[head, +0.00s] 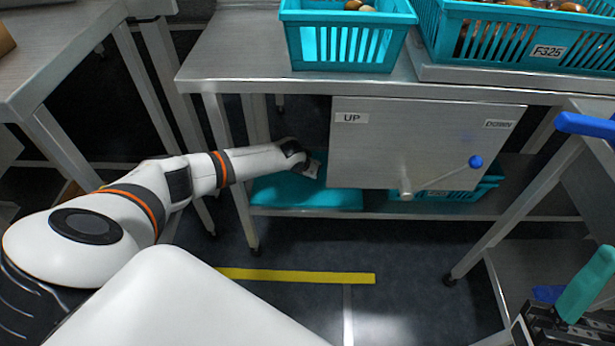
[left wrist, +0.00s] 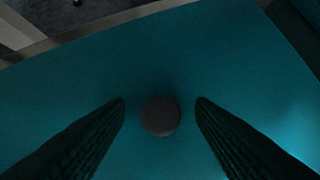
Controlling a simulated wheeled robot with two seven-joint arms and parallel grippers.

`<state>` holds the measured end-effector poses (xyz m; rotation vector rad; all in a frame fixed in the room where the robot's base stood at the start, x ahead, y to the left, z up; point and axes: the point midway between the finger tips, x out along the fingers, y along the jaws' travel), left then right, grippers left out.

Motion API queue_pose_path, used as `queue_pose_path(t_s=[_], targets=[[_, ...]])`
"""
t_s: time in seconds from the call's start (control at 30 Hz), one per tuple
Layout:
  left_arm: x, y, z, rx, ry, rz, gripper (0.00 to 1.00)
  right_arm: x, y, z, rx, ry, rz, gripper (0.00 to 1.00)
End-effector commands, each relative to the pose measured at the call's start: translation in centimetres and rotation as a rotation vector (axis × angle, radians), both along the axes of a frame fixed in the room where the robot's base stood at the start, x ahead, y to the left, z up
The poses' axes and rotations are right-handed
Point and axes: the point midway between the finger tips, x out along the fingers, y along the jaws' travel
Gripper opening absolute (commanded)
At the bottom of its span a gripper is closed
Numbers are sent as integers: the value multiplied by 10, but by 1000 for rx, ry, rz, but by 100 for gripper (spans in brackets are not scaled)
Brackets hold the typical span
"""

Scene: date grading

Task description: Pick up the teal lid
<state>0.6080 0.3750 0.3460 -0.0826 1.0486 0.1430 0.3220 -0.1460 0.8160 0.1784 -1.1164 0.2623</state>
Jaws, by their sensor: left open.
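The teal lid (head: 305,194) lies flat on the lower shelf under the bench, partly hidden by my left arm and the hanging steel panel. In the left wrist view the lid (left wrist: 70,75) fills most of the picture, with a dark round knob (left wrist: 160,116) on it. My left gripper (left wrist: 160,103) is open, with one finger on each side of the knob; I cannot tell whether they touch it. In the head view my left gripper (head: 314,170) is just above the lid. My right gripper shows only partly at the lower right corner, and its jaw state is unclear.
A steel panel (head: 365,145) marked UP, with a blue-knobbed lever (head: 475,162), hangs close right of my left gripper. A teal crate (head: 490,190) is behind it on the shelf (head: 380,211). Teal crates (head: 348,50) (head: 500,48) with dates stand on the bench.

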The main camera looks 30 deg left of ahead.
Motion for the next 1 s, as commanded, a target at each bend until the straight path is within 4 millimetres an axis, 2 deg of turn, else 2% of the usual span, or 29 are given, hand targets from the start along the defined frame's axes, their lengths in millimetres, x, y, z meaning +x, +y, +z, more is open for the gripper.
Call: queue_pose_path(t_s=[0.07,0.37,0.73,1.0], targets=[[0,0,0,0,0,0,48,0,0,0,0,1,0,50],[0,0,0,0,0,0,0,0,0,0,0,1,0,50],[0,0,2,0,-1,0,0,3,1,1,-6,18,-1,50],[-1,1,10,0,0,1,0,30,5,-13,-65,211,-11,50]])
